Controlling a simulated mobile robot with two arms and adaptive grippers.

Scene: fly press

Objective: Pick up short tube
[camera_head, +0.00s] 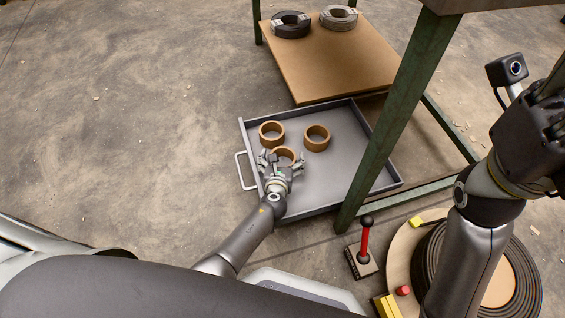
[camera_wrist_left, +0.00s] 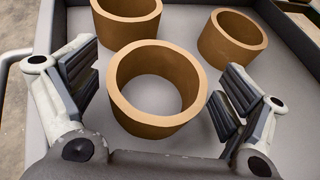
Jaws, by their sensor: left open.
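Three short brown tubes stand upright in a grey tray (camera_head: 340,190). In the head view one tube (camera_head: 271,133) is at the tray's left, one (camera_head: 317,138) is to its right, and the nearest tube (camera_head: 285,152) is partly hidden by my left gripper (camera_head: 282,164). In the left wrist view the nearest tube (camera_wrist_left: 157,120) lies between the spread fingers of my left gripper (camera_wrist_left: 158,95), which is open and empty. The other tubes (camera_wrist_left: 128,33) and (camera_wrist_left: 232,52) stand behind it. My right gripper (camera_head: 540,110) is at the right edge; its fingers are not clear.
The tray has raised walls and a handle (camera_head: 243,170) on its left. A green table leg (camera_head: 395,120) rises to the right of the tubes. A red-handled lever (camera_head: 365,243) stands near the front.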

